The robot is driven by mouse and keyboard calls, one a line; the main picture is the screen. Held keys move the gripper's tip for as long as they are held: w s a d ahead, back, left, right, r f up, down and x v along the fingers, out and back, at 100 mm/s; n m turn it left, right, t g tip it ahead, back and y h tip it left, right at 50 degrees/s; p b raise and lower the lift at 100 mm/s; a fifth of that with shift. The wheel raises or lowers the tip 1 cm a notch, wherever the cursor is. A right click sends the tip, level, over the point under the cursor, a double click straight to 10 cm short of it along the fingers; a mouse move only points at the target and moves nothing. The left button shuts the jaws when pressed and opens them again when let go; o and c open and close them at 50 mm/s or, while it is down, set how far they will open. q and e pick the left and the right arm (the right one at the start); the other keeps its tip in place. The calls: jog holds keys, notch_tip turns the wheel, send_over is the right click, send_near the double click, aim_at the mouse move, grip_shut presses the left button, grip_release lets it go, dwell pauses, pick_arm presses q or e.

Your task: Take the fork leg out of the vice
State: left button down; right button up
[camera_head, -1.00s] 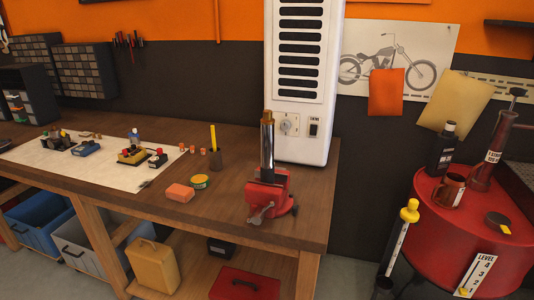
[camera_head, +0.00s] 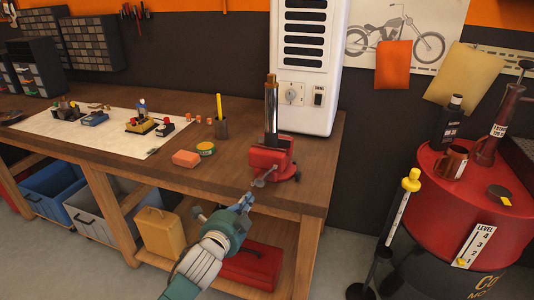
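The fork leg (camera_head: 271,108) stands upright in the red vice (camera_head: 269,158) near the right end of the workbench. It is a shiny metal tube with a dark lower part and a bronze-coloured top. The vice's handle (camera_head: 263,180) is at its front. My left gripper (camera_head: 247,199) is in front of the bench's front edge, below and left of the vice handle, apart from the fork leg. Its fingers are small and seen from behind, so I cannot tell how far they are apart. My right gripper is not in view.
A red drum (camera_head: 440,205) stands at the right, with floor between.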

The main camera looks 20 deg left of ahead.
pick_arm(q)
notch_tip(320, 180, up, 11)
jog(key=s+d+m+t, duration=0.1)
jog(key=m+t, duration=0.1)
jog(key=p, duration=0.3)
send_near(268, 143)
jog(key=w, duration=0.6)
jog(key=shift+w+r, duration=0.1)
jog(key=shift+w, duration=0.4)
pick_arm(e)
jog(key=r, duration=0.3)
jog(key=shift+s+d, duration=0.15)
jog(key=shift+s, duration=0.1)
pick_arm(q)
jog(key=shift+w+d+b, duration=0.1)
jog(key=shift+w+b, duration=0.25)
jog(key=shift+w, duration=0.55)
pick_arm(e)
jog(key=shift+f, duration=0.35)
pick_arm(q)
jog(key=shift+s, duration=0.1)
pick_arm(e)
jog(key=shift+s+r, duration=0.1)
